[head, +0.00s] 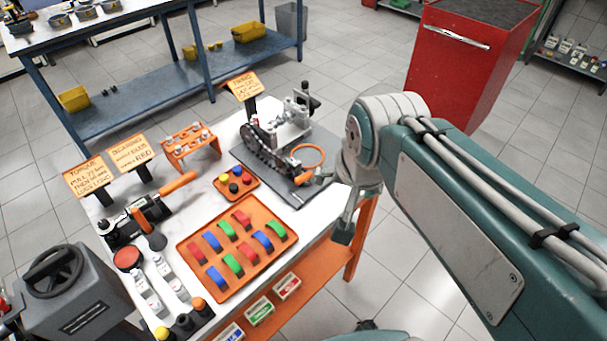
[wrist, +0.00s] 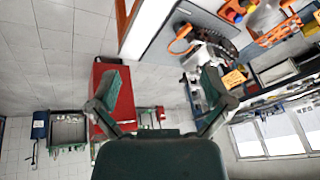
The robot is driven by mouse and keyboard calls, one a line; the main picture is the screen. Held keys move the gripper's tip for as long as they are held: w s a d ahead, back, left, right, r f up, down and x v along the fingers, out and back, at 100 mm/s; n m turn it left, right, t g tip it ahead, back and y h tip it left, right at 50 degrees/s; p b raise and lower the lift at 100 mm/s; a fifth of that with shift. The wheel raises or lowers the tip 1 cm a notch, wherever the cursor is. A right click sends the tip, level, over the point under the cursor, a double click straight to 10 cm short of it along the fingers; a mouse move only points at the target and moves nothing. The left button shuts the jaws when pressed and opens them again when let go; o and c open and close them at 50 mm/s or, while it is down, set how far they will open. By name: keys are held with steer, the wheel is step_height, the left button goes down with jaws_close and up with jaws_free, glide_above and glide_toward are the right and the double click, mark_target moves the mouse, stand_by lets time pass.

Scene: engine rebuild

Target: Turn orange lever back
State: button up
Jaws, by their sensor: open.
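An orange loop-shaped piece (head: 308,156), which looks like the orange lever, sits at the right front of the engine assembly (head: 270,145) on a dark grey plate. It also shows in the wrist view (wrist: 180,40), near the top. My gripper (head: 330,206) is just in front of the plate's right corner, near the table edge and apart from the loop. In the wrist view my gripper (wrist: 160,92) has its two fingers spread wide with nothing between them. My wrist partly hides the right side of the plate.
An orange tray (head: 237,246) of coloured curved pieces and a small orange tray (head: 236,184) of knobs lie left of the plate. A torque tool (head: 135,218) and bottles stand farther left. A red cabinet (head: 468,62) stands behind my arm. The floor right of the table is clear.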

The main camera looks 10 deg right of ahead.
steer(key=w+f+m+g, duration=0.2)
steer(key=w+m, duration=1)
steer(key=m+g, duration=0.3)
steer(key=m, duration=1.1)
glide_toward(303, 175)
steer(key=f, duration=0.9)
steer(key=shift+s+f, duration=0.2)
steer(key=shift+f, duration=0.2)
steer(key=c, duration=1)
